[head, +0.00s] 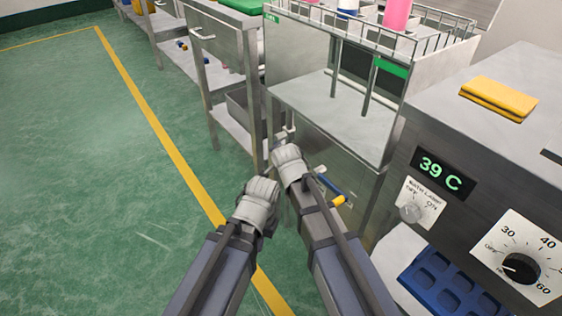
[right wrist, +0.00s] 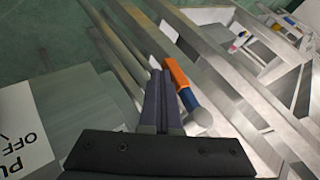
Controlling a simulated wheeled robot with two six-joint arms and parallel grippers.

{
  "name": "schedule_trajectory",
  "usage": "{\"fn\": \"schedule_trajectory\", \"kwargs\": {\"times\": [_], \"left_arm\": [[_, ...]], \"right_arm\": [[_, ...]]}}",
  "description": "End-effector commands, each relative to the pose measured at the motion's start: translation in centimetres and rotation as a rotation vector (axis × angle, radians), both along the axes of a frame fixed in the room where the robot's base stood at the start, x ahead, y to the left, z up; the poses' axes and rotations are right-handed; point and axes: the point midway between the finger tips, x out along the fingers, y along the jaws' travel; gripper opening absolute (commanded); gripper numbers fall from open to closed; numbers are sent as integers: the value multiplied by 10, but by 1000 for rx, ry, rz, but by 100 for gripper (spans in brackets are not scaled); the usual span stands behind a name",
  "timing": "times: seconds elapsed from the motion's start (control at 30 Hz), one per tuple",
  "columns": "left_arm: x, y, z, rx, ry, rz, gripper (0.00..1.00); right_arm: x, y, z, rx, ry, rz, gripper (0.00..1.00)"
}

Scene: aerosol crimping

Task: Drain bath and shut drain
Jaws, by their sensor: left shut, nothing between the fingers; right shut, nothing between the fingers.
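The bath unit (head: 465,150) stands at the right of the head view, with a green 39 C display and a black dial on its front. A small blue and yellow part (head: 336,193), perhaps a drain lever, shows low beside my right forearm. In the right wrist view an orange and grey-blue handle-like part (right wrist: 180,85) lies just right of my right gripper (right wrist: 162,75), whose dark fingers are shut and empty; contact cannot be told. In the head view my left gripper (head: 258,193) is shut and empty over the floor, left of my right one.
Steel benches (head: 205,40) and a railed cart (head: 330,90) stand at the back. A yellow folded cloth (head: 498,98) lies on top of the bath unit. A blue tray (head: 445,285) sits low at the right. The green floor (head: 80,170) at left is clear.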

Motion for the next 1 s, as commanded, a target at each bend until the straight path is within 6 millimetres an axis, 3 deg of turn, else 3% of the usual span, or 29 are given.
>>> {"fn": "schedule_trajectory", "kwargs": {"times": [0.23,0.4,1.0], "left_arm": [[0,0,-6,0,0,0,0],[0,0,-29,-1,-2,0,0],[0,0,-17,0,-1,0,0]], "right_arm": [[13,9,-4,10,-13,0,0],[18,13,-8,78,-106,0,0],[38,28,5,85,-115,0,0]]}}
